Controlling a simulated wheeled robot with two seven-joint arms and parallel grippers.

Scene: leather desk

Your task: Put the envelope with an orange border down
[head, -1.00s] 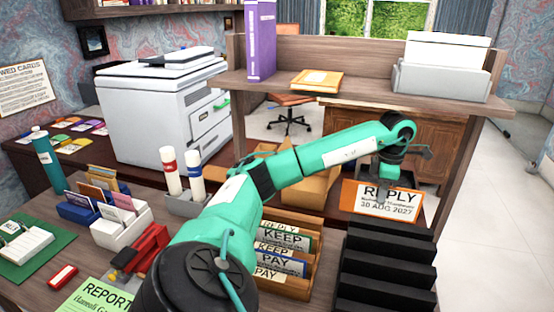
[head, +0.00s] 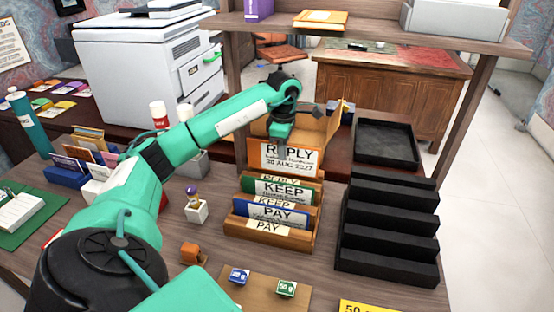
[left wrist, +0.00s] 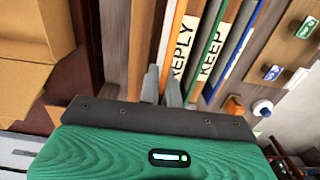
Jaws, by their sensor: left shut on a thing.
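The envelope with an orange border (head: 276,155), marked REPLY 30 AUG 2027, hangs upright in my left gripper (head: 283,142). The gripper is shut on its top edge. It is at the back of a wooden sorter (head: 240,231) with labels REPLY, KEEP and PAY. The envelope's lower edge is close behind the REPLY label (head: 283,177); I cannot tell whether it is inside that slot. A green-bordered KEEP envelope (head: 284,191) and a blue-bordered PAY envelope (head: 283,215) stand in the sorter. In the left wrist view my fingers (left wrist: 162,86) are beside the REPLY label. My right gripper is not seen.
A black stepped rack (head: 388,243) stands right of the sorter. An open cardboard box (head: 314,130) and a black tray (head: 388,143) are behind. A raised shelf (head: 370,37) spans above. Small blocks (head: 286,288) lie in front.

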